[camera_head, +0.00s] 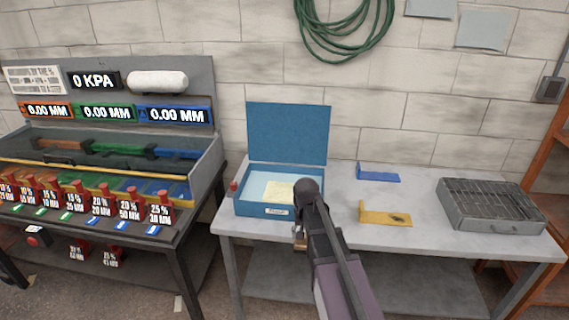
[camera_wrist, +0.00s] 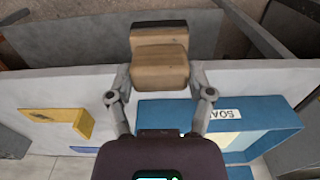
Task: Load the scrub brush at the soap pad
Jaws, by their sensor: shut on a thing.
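The scrub brush (camera_wrist: 158,66) is a tan wooden block with a dark far end, held between the fingers of my gripper (camera_wrist: 160,82) in the wrist view. In the head view my arm hides most of the brush; a small brown piece (camera_head: 300,248) shows below the wrist. The soap pad (camera_head: 268,188) is a pale pad with a yellowish sheet inside an open blue box (camera_head: 250,208), its lid raised at the back. The box also shows in the wrist view (camera_wrist: 172,113), its soap label partly cut off by a finger. The brush is outside the box, by its front side.
A yellow bracket (camera_head: 375,216) with a dark patch and a blue bracket (camera_head: 378,176) lie right of the box. A grey metal tray with a grille (camera_head: 490,206) stands at the bench's right. A separate display bench (camera_head: 110,215) with red tags stands at left.

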